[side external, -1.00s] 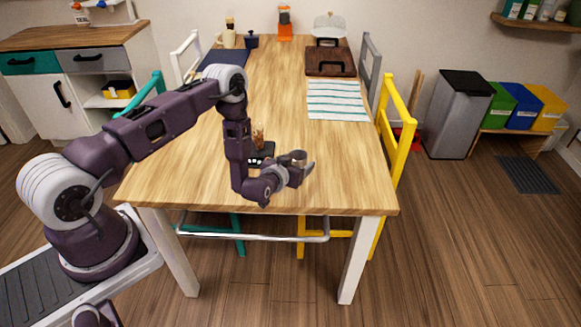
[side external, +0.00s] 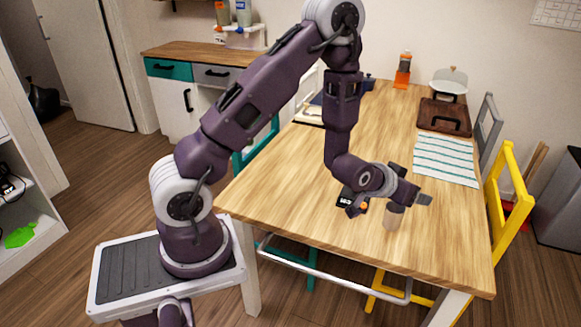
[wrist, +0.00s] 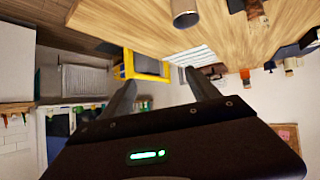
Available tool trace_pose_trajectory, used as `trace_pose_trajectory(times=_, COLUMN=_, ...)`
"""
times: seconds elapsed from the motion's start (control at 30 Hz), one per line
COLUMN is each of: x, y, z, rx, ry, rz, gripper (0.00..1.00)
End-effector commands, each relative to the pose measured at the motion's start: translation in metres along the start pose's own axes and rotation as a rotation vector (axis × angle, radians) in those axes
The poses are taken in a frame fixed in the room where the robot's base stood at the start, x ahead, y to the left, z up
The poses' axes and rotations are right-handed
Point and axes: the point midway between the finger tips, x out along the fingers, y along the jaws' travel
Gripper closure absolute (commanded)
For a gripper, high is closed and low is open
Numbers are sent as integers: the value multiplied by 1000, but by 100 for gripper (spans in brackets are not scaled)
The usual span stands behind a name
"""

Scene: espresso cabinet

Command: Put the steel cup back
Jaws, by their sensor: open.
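The steel cup (side external: 394,216) stands on the wooden table near its front edge, just below my gripper (side external: 420,198) in the side view. In the wrist view the cup (wrist: 184,12) is at the top centre. It lies beyond the fingertips and apart from them. My gripper is open, with nothing between its two fingers (wrist: 160,80). Part of the cup's upper side is hidden behind the gripper in the side view.
A striped cloth (side external: 445,160), a dark brown board (side external: 444,117) and an orange-topped item (side external: 403,70) are farther back. A yellow chair (side external: 508,195) stands along the right side.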

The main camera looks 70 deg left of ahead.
Motion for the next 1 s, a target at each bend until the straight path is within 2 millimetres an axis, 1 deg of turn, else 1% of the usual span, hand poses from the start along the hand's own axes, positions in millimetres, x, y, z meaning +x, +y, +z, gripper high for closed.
trace_pose_trajectory(times=0.03, x=-27, y=12, z=-27, rx=12, ry=-21, rz=34, gripper=30)
trace_pose_trajectory(times=0.07, x=-45, y=18, z=-37, rx=23, ry=-51, rz=52, gripper=30)
trace_pose_trajectory(times=0.1, x=-72, y=25, z=-48, rx=41, ry=-90, rz=75, gripper=30)
trace_pose_trajectory(times=0.17, x=-118, y=31, z=-58, rx=72, ry=-150, rz=103, gripper=30)
trace_pose_trajectory(times=0.2, x=-151, y=32, z=-60, rx=96, ry=-190, rz=118, gripper=30)
trace_pose_trajectory(times=0.27, x=-201, y=30, z=-56, rx=133, ry=-248, rz=133, gripper=30)
trace_pose_trajectory(times=0.3, x=-234, y=26, z=-50, rx=157, ry=-286, rz=138, gripper=30)
trace_pose_trajectory(times=0.37, x=-280, y=17, z=-35, rx=191, ry=-340, rz=140, gripper=30)
trace_pose_trajectory(times=0.4, x=-305, y=10, z=-24, rx=210, ry=-372, rz=139, gripper=30)
trace_pose_trajectory(times=0.5, x=-353, y=-7, z=3, rx=242, ry=-435, rz=130, gripper=30)
trace_pose_trajectory(times=0.6, x=-376, y=-17, z=21, rx=258, ry=-474, rz=124, gripper=30)
trace_pose_trajectory(times=0.67, x=-382, y=-20, z=26, rx=262, ry=-485, rz=122, gripper=30)
trace_pose_trajectory(times=1.0, x=-383, y=-20, z=26, rx=262, ry=-490, rz=121, gripper=30)
